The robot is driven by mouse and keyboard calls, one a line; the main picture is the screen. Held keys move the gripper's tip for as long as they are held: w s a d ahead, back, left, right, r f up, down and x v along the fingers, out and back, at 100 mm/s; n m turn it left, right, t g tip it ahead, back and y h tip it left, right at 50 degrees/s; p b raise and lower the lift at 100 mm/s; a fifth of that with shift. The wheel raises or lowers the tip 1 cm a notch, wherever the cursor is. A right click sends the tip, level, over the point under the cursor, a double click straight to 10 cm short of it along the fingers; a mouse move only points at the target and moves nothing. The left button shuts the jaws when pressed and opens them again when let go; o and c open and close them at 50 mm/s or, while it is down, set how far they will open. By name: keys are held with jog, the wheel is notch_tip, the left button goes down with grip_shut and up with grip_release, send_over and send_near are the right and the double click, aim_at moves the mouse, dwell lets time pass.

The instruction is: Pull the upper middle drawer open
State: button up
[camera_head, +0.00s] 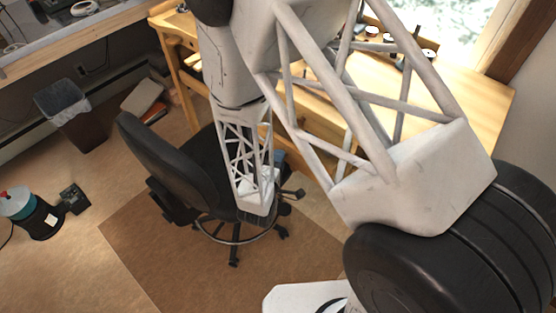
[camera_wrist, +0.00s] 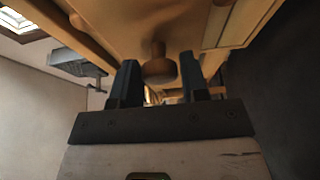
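In the wrist view, a round wooden knob (camera_wrist: 160,68) sticks out from a yellowish wooden front (camera_wrist: 130,22). I cannot tell which drawer this front belongs to. My gripper (camera_wrist: 159,62) has its two dark fingers apart, one on each side of the knob in the picture. A gap shows between them, and I cannot tell whether either finger touches the knob. In the head view, a wooden bench (camera_head: 470,95) stands at the back. My arm hides most of its front, and the gripper cannot be made out there.
A black office chair (camera_head: 165,165) stands close in front of the bench, beside my arm. A dark waste bin (camera_head: 75,115) and a teal-and-black canister (camera_head: 30,212) are on the floor at left. The brown floor mat (camera_head: 150,240) has bare room in front.

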grip_shut()
jog(key=shift+s+a, duration=0.15)
jog(key=s+a, duration=1.1)
jog(key=shift+s+a, duration=0.35)
dwell(0.3)
jog(key=shift+o, duration=2.1)
grip_release()
jog(key=shift+s+a, duration=0.1)
jog(key=shift+s, duration=0.1)
jog(key=v, duration=0.7)
jog(key=shift+s, duration=0.15)
